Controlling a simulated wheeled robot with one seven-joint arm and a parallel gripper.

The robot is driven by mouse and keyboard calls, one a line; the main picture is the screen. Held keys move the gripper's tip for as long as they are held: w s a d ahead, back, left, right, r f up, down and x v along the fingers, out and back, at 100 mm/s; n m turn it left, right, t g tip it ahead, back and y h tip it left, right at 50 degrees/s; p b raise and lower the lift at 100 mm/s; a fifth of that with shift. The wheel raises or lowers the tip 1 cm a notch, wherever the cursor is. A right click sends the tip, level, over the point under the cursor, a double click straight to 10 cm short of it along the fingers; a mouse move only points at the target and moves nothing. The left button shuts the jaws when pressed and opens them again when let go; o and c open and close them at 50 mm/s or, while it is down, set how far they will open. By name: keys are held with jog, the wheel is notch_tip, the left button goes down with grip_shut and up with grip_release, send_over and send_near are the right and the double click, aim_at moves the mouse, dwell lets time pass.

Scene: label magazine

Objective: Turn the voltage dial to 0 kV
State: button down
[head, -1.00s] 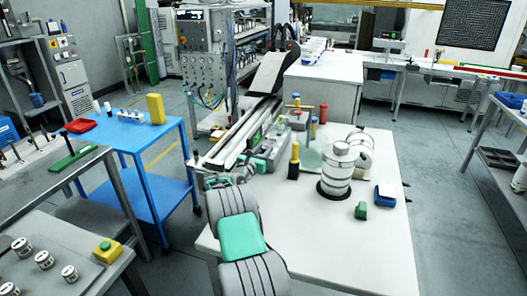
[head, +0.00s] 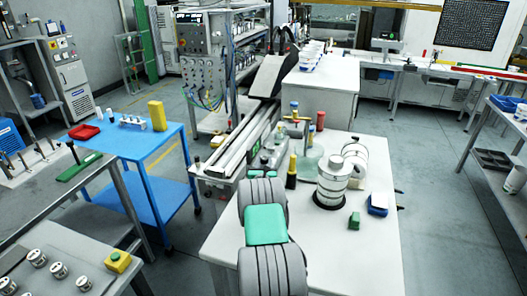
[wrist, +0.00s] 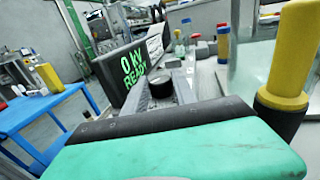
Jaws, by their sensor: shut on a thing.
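In the wrist view a dark box with a slanted display (wrist: 133,72) reads "0 kV READY" in green letters. Right of the display is a round black dial (wrist: 160,90). My gripper (wrist: 162,84) has its grey fingers on either side of the dial and is shut on it. The dial's markings are not legible. In the head view my arm hides the dial and most of the gripper.
A yellow-and-black upright tool (head: 292,170) stands close to the right of my gripper. The white table (head: 345,255) also holds a striped cylinder (head: 332,187), a green block (head: 354,220) and a blue-and-white box (head: 378,204). A blue cart (head: 130,148) stands left.

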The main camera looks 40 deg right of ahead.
jog(key=shift+d+r+t+p, duration=0.1)
jog(key=shift+r+t+p, duration=0.15)
jog(key=shift+p, duration=0.4)
jog(key=shift+f, duration=0.35)
jog(key=c, duration=1.3)
grip_release()
jog(key=shift+s, duration=0.1)
jog(key=b+v, duration=0.2)
jog(key=v, duration=0.6)
jog(key=shift+r, duration=0.15)
